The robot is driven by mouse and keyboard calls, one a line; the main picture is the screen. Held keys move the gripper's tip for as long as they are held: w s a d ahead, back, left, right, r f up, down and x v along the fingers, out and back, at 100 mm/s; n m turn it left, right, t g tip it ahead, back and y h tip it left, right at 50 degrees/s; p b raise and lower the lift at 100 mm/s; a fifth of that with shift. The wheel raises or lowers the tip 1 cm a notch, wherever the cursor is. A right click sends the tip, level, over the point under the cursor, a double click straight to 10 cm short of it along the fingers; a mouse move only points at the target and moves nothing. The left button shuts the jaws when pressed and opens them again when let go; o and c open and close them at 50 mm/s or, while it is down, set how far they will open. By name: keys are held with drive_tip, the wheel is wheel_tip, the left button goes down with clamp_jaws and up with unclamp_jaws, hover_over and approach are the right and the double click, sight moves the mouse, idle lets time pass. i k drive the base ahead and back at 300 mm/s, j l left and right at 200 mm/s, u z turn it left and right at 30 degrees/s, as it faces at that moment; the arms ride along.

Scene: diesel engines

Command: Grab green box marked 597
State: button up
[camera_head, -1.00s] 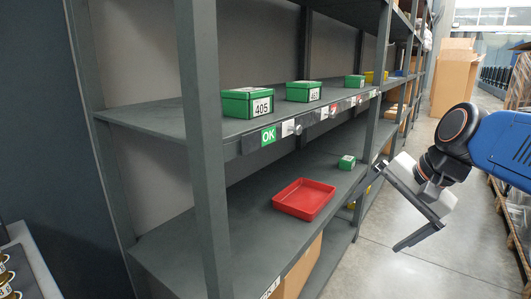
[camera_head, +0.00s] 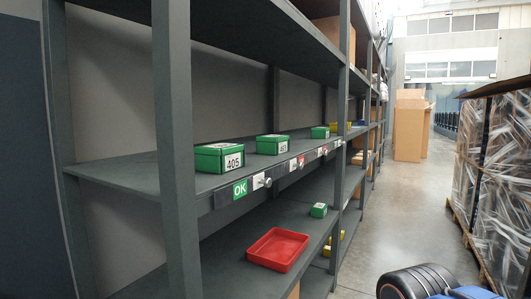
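A green box marked 405 (camera_head: 210,159) stands at the left on the middle shelf. A second green box (camera_head: 268,146) stands to its right, its label too small to read surely. A third green box (camera_head: 318,133) is farther along the same shelf, its label unreadable. A smaller green box (camera_head: 317,211) sits on the lower shelf behind the red tray, its marking not legible. I cannot make out 597 on any box. My gripper is out of view. Only a dark and blue part of my arm shows at the bottom right.
A red tray (camera_head: 278,249) lies on the lower shelf near its front edge. Grey rack uprights (camera_head: 176,150) stand before the shelves. A wrapped pallet load (camera_head: 496,165) stands at the right, with cardboard boxes (camera_head: 409,128) at the aisle's far end. The aisle floor (camera_head: 405,205) between is clear.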

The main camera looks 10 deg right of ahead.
sight(319, 210)
drive_tip(key=u, duration=1.2)
drive_tip(key=l+u, duration=0.4)
drive_tip(key=l, duration=4.5)
